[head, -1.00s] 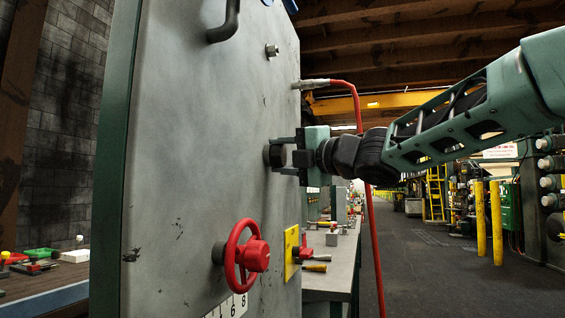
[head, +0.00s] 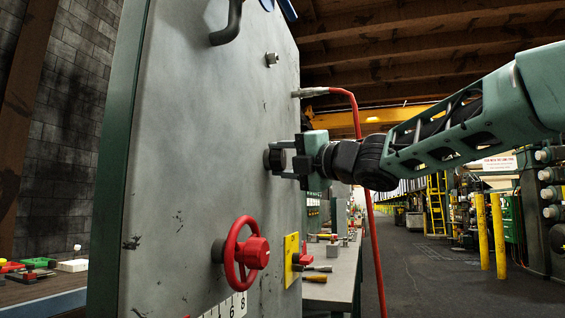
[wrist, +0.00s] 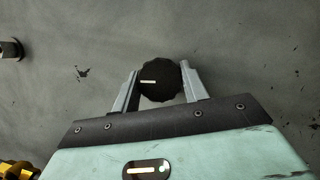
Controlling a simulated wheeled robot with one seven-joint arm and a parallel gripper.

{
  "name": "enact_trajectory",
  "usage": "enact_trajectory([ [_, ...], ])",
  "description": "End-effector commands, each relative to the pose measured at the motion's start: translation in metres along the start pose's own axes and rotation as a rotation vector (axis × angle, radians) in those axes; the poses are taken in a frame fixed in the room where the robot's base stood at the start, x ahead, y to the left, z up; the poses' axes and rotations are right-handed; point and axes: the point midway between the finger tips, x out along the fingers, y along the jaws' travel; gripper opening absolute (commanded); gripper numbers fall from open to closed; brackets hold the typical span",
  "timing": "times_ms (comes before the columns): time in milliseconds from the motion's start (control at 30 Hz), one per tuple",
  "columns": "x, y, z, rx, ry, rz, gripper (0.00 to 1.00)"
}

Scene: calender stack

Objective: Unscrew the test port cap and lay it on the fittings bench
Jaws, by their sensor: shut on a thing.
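The test port cap is a dark round knob with a pale mark on its face; it shows in the wrist view (wrist: 160,80) and at the right part of the grey panel in the head view (head: 269,158). My gripper (head: 284,158) has a finger on either side of the cap and is shut on it; the fingers also show in the wrist view (wrist: 160,88). The cap is at the panel face; whether it still sits on its port is hidden. A grey bench (head: 338,283) with small parts stands beyond the panel; I cannot tell if it is the fittings bench.
A red handwheel (head: 240,254) sticks out below the cap. A red hose (head: 367,220) hangs behind my gripper. A black handle (head: 229,26) is above. Another bench (head: 45,290) with coloured trays stands at the left. The aisle floor at the right is open.

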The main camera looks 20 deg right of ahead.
Motion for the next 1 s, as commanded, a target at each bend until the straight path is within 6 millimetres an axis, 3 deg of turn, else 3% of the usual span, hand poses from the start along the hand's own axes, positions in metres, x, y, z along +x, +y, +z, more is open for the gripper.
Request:
enact_trajectory([
  [1000, 0.0001, 0.0019, 0.0002, -0.157, -0.001, 0.069, 0.24],
])
